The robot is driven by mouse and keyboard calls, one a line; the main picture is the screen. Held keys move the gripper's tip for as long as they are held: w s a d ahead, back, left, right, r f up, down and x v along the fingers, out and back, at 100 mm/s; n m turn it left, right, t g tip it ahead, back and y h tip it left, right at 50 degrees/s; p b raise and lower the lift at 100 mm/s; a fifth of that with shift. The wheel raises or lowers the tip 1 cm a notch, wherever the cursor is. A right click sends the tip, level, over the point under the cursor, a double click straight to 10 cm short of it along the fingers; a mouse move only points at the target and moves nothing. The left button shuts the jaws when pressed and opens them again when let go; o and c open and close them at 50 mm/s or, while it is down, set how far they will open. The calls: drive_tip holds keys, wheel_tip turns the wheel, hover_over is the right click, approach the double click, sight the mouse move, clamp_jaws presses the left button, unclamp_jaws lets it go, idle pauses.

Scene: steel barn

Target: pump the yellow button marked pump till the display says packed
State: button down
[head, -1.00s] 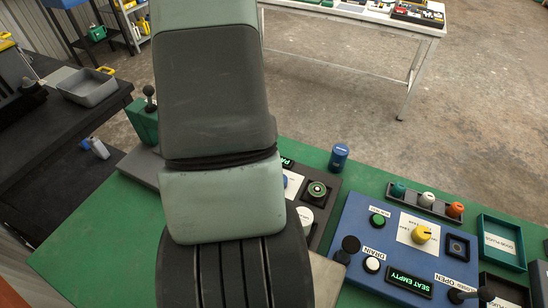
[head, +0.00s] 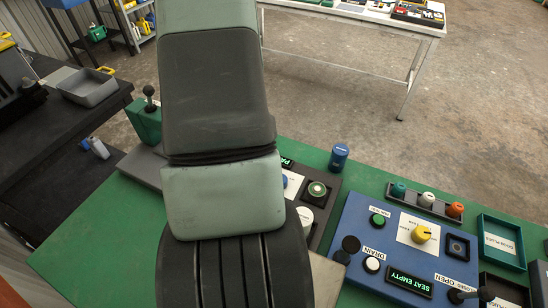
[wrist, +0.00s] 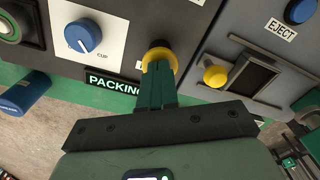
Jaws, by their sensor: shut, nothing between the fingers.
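In the wrist view my gripper (wrist: 158,68) is shut and empty, its green fingers together. The fingertips are at a yellow round button (wrist: 172,57) with a black part behind it, and they cover much of its face. I cannot tell for sure whether they press it. No pump label can be read; the spot beside the button is mostly covered. A dark display (wrist: 112,83) left of the fingers reads PACKING in green. In the head view my arm hides the gripper and the button, and only the edge of the display (head: 287,162) shows.
A blue dial (wrist: 83,36) is left of the fingers. A blue panel (head: 345,225) with a SEAT EMPTY display and a blue cylinder (head: 339,157) stand nearby.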

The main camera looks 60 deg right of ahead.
drive_tip(key=shift+r, duration=0.15)
wheel_tip(320, 180, up, 7)
drive_tip(key=shift+r, duration=0.15)
idle(0.6)
idle(0.8)
